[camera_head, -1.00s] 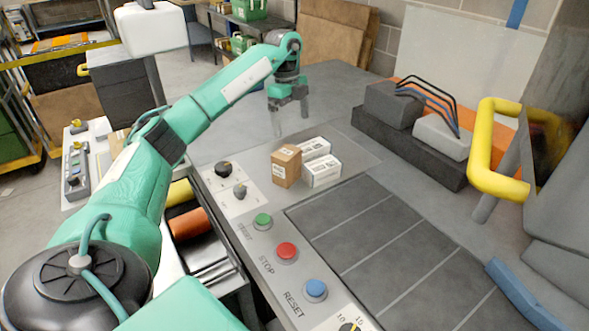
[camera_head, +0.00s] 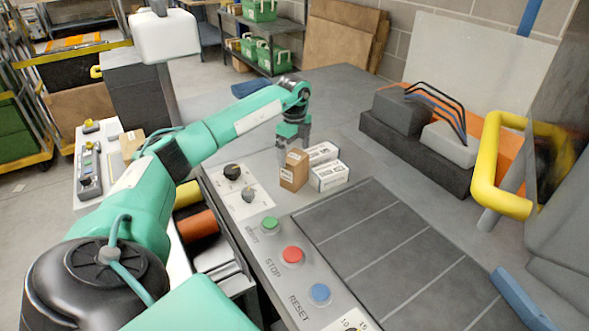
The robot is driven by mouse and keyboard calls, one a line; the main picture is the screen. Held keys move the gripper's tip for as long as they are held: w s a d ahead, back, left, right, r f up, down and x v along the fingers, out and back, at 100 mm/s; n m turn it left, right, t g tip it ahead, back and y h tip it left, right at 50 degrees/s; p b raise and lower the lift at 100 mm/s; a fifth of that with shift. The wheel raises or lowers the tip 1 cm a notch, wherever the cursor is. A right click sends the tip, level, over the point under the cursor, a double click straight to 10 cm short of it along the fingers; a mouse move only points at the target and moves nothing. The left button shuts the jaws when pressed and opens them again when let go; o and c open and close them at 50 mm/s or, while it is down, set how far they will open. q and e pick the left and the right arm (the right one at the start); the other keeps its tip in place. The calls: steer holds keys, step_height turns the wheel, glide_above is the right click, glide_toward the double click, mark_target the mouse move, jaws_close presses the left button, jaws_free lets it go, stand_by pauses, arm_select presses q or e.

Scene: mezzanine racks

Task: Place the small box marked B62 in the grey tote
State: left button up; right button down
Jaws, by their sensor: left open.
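A small brown box (camera_head: 294,171) stands upright on the grey worktop, with a pale label on its front. Two white boxes with printed sides, a nearer one (camera_head: 329,177) and a farther one (camera_head: 322,153), are beside it on the right. I cannot read B62 on any of them. My left gripper (camera_head: 292,152) is open and points down just behind the brown box, which partly hides its fingers. I cannot tell whether they touch a box. My right gripper is not in view. I cannot make out a grey tote for certain.
Dark panels (camera_head: 395,240) lie at the right. A dark block with grey pieces (camera_head: 415,150) and a yellow handle (camera_head: 500,165) stand farther right. The worktop behind is clear.

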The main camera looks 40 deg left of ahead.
mark_target(294, 156)
arm_select(q)
step_height(294, 156, down, 2)
steer(key=shift+f, duration=0.55)
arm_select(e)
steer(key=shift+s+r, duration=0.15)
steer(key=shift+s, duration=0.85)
arm_select(q)
steer(key=shift+c, duration=0.5)
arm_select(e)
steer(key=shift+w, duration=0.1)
arm_select(q)
steer(key=c, duration=1.1)
steer(key=shift+c, duration=0.3)
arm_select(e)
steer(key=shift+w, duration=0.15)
arm_select(q)
steer(key=shift+r, duration=0.15)
